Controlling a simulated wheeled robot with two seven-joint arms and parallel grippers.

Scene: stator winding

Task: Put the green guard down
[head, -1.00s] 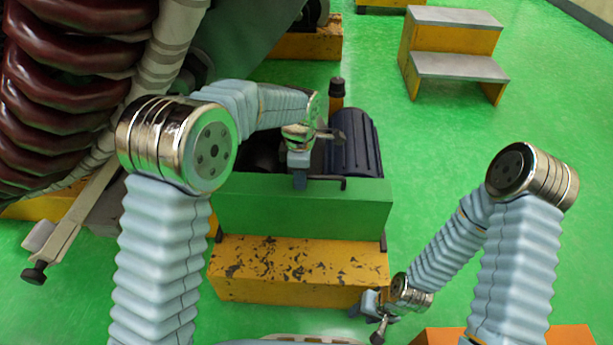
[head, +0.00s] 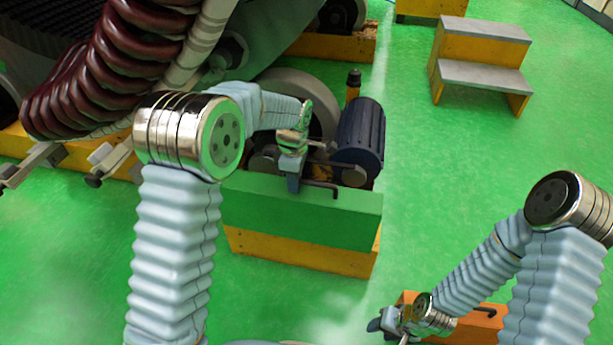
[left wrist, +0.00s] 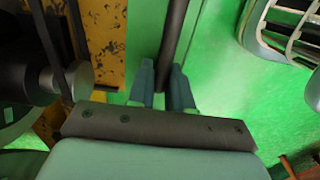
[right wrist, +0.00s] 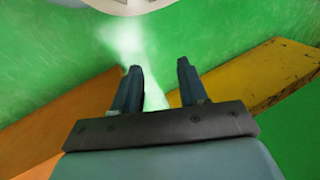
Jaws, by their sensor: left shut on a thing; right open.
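The green guard (head: 305,218) is a flat green panel with a dark bar handle (head: 322,189) at its top. It stands in front of the roller and motor, partly covering a yellow block; whether it touches the block or floor cannot be told. My left gripper (head: 292,184) is shut on the guard's handle. In the left wrist view the dark handle bar (left wrist: 178,40) runs between my left fingers (left wrist: 164,85). My right gripper (head: 384,325) is open and empty at lower right. It also shows empty in the right wrist view (right wrist: 159,80).
Behind the guard are a grey roller (head: 290,88) and a dark blue motor (head: 361,135). The yellow block (head: 300,252) is under it. An orange box (head: 480,322) is by my right gripper. Yellow steps (head: 480,60) stand at the back right. Green floor between is clear.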

